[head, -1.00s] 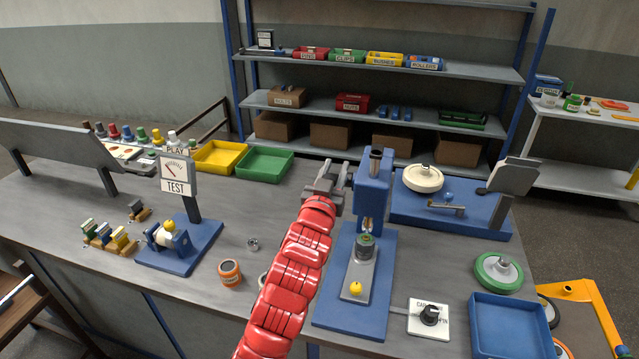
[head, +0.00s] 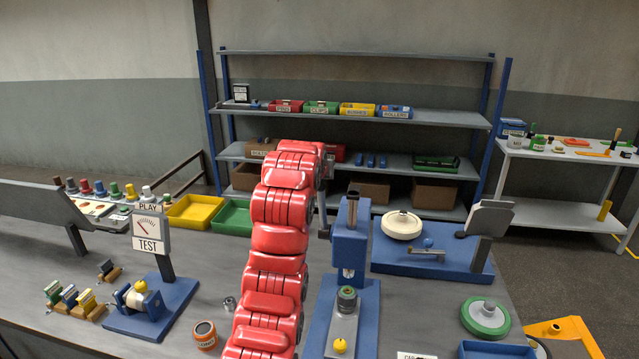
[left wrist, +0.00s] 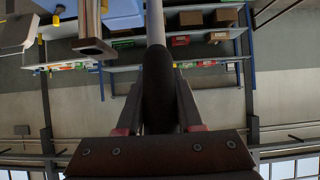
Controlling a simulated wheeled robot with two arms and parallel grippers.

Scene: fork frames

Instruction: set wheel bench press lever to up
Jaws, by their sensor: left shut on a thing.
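The blue bench press (head: 349,240) stands on a blue base right of my red left arm. Part of the blue press head (left wrist: 118,14) shows at the top left there. My left gripper is hidden in the head view. The lever's exact angle cannot be told. My right gripper is not in view.
A small dark cylinder (head: 346,299) and a yellow knob (head: 340,346) are at the press base. A blue fixture with a white wheel (head: 401,225) stands to the right. A test stand (head: 150,235) is left, an orange can (head: 205,336) nearer. Shelves (head: 430,118) stand behind.

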